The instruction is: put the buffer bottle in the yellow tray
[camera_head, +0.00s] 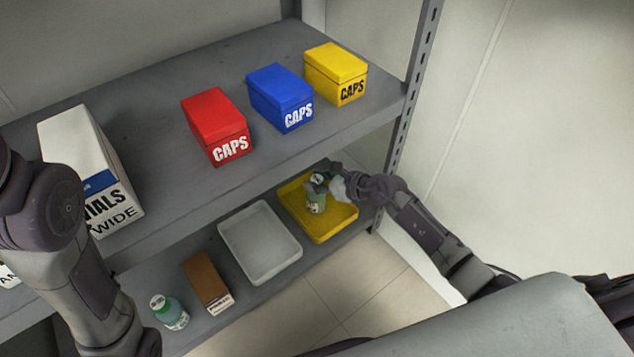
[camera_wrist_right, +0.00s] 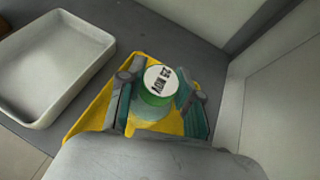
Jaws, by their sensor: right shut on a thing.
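A green bottle with a white cap (camera_head: 316,206) is upright within the outline of the yellow tray (camera_head: 342,224) on the lower shelf. My right gripper (camera_head: 322,184) is shut on this bottle. In the right wrist view the bottle (camera_wrist_right: 157,80) sits between the two fingers, with dark print on its cap that I cannot read surely, and the yellow tray (camera_wrist_right: 92,116) shows around it. I cannot tell whether its base touches the tray floor. Another green bottle (camera_head: 170,313) stands at the left of the lower shelf. My left arm shows, but its gripper is out of view.
A white tray (camera_head: 261,243) is left of the yellow one, then a brown box (camera_head: 207,281). The upper shelf above holds red (camera_head: 215,125), blue (camera_head: 280,95) and yellow (camera_head: 336,72) CAPS boxes and a white box (camera_head: 75,143). A shelf post (camera_head: 402,120) stands close to my right gripper.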

